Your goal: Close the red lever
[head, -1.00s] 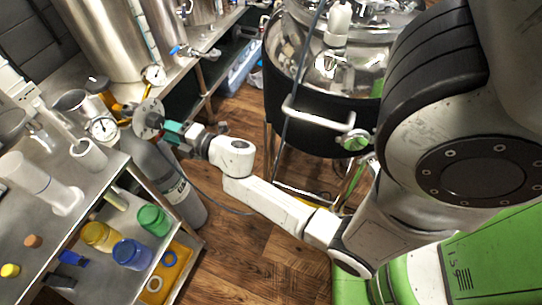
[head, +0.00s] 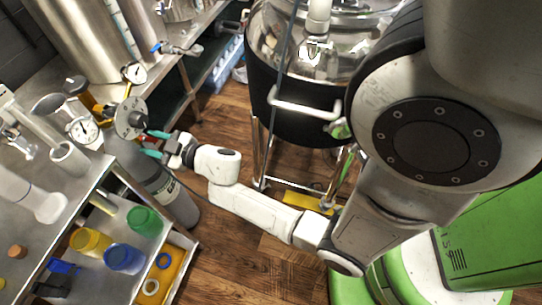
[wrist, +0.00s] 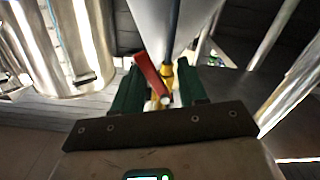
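The red lever (wrist: 150,76) shows in the wrist view as a slim red bar, tilted, joined near a yellow valve part (wrist: 166,78). It lies between the two dark green fingers of my gripper (wrist: 162,74), nearer the left finger. I cannot tell whether it touches that finger. In the head view my gripper (head: 154,143) has its teal fingers spread apart, just right of a grey round disc (head: 131,118).
A grey gas cylinder (head: 160,185) stands below my gripper. A black-jacketed kettle (head: 300,110) stands right. Wooden floor (head: 215,220) lies between.

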